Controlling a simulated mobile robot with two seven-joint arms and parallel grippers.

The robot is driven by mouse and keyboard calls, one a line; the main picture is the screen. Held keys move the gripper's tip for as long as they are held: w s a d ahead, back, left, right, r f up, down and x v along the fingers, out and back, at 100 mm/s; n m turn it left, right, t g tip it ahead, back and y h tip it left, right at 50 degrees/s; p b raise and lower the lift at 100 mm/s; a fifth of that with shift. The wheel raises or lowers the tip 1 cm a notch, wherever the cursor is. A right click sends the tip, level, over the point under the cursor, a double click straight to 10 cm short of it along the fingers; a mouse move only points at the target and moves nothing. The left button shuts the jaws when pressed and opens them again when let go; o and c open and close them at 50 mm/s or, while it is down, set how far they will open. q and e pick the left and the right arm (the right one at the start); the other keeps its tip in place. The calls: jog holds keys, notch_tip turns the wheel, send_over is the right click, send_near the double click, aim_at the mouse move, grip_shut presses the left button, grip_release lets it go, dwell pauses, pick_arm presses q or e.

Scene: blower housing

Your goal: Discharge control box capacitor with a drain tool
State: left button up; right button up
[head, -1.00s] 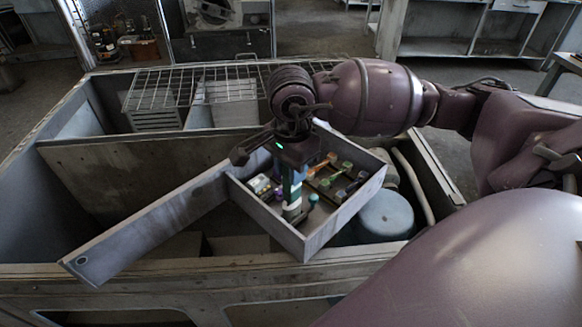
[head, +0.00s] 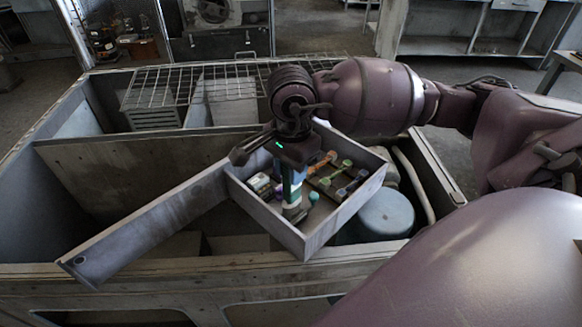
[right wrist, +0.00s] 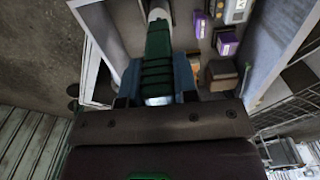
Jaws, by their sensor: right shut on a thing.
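The open control box (head: 305,247) is a grey tray-like case with small coloured parts inside, and it sits at an angle over the unit. My right gripper (head: 291,172) points down over the box's left part, shut on the green drain tool (head: 291,190). In the right wrist view the green ribbed handle of the drain tool (right wrist: 158,62) lies between bluish fingers (right wrist: 157,90), with a pale end at the top edge. The tool's lower end reaches down among the parts. I cannot tell which part is the capacitor or whether the tip touches it. My left gripper is out of view.
A long grey panel (head: 150,226) extends from the box to the lower left. The housing walls (head: 130,165) surround it, with a wire grille (head: 185,85) behind and a blue-grey cylinder (head: 387,215) to the right. Purple-and-white blocks (right wrist: 228,43) stand close beside the tool.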

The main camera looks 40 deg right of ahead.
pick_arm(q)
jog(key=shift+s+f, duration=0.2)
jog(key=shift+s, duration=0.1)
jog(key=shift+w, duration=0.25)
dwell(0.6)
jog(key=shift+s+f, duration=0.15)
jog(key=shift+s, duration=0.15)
pick_arm(e)
jog(key=shift+f, duration=0.1)
dwell(0.4)
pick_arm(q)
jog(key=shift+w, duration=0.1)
pick_arm(e)
jog(key=shift+r, duration=0.95)
jog(key=shift+r+p, duration=0.75)
jog(key=shift+r, duration=0.4)
jog(key=shift+r+p, duration=0.45)
jog(key=shift+r, duration=0.75)
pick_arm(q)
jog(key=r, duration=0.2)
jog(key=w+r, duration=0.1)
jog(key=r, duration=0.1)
pick_arm(e)
jog(key=shift+r, duration=0.25)
